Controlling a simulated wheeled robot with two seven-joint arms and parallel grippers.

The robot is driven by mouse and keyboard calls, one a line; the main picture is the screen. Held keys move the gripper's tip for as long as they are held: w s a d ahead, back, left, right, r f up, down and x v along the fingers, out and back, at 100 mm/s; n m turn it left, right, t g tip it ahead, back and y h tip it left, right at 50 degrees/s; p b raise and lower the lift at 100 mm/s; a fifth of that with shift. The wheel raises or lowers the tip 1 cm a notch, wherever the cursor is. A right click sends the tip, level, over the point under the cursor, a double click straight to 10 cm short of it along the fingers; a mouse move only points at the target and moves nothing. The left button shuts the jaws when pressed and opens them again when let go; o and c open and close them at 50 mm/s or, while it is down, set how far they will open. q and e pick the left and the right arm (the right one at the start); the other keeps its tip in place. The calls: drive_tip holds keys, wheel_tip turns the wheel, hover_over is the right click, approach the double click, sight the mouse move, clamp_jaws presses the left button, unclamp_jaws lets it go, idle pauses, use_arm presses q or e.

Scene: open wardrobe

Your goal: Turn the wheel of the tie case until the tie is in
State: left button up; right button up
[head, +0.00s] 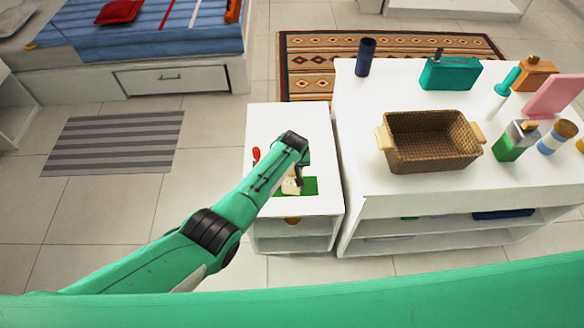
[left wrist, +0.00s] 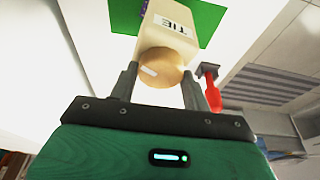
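The cream tie case (left wrist: 178,25) has "TIE" printed on its face and stands on a green mat (left wrist: 205,20). In the head view the case (head: 291,186) is partly hidden by my left arm. Its round tan wheel (left wrist: 162,68), with a small white mark, faces my left gripper (left wrist: 160,76). In the head view my left gripper (head: 297,178) is over the small white cabinet. A sliver of purple (left wrist: 143,8) shows beside the case, perhaps the tie. My right gripper is not in view.
A red-handled object (left wrist: 212,92) lies near the right finger, also on the white cabinet top (head: 285,118) in the head view (head: 256,155). A larger white counter (head: 365,160) stands right, holding a wicker basket (head: 430,165) and several bottles. Floor on the left is open.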

idle(0.3)
use_arm(q)
drive_tip(key=shift+m+p, duration=0.3)
drive_tip(key=shift+m, duration=0.3)
drive_tip(key=shift+m+h, duration=0.4)
drive_tip(key=shift+m, duration=0.6)
drive_tip(key=o, duration=0.7)
drive_tip(key=shift+c, duration=0.2)
